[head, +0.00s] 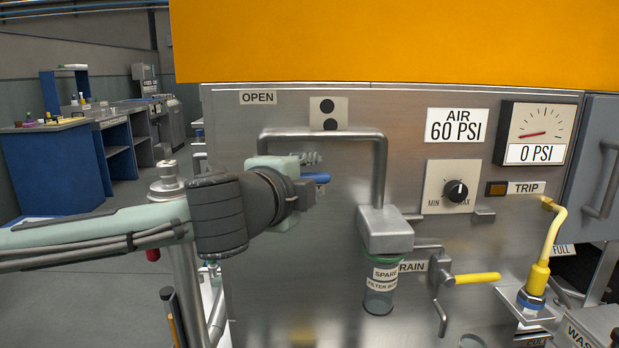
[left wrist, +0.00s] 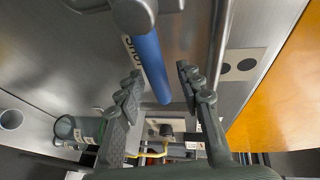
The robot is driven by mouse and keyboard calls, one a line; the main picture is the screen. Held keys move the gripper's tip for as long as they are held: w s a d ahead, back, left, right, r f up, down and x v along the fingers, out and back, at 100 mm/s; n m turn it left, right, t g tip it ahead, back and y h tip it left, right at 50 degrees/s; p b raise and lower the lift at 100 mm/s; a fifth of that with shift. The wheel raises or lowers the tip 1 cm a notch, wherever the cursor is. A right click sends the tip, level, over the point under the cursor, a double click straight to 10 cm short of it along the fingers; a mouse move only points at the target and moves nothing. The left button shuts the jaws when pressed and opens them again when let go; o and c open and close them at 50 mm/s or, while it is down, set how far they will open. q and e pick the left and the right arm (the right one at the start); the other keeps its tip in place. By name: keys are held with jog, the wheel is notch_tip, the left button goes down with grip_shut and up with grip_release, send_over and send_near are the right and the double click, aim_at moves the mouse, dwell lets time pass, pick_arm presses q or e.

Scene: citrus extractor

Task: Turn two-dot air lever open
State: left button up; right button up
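A blue lever handle (head: 316,178) is on the steel panel below the plate with two black dots (head: 328,113). In the left wrist view the blue handle (left wrist: 152,68) reaches between my fingers, and the two-dot plate (left wrist: 240,64) is to their right. My left gripper (head: 308,172) is at the lever, largely hidden by its own wrist in the head view. Its fingers (left wrist: 160,72) are spread, with gaps visible beside the handle; contact is unclear. The OPEN label (head: 258,97) is left of the plate. A partly hidden label (left wrist: 128,46) lies behind the handle. My right gripper is not in view.
A bent steel pipe (head: 380,165) runs over and right of the lever, down to a filter block with a clear bowl (head: 379,290). A yellow drain lever (head: 477,278) and yellow hose (head: 549,240) are farther right. The gauge (head: 536,133) reads 0 PSI.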

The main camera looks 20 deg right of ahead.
pick_arm(q)
jog(key=shift+c, duration=0.6)
grip_shut()
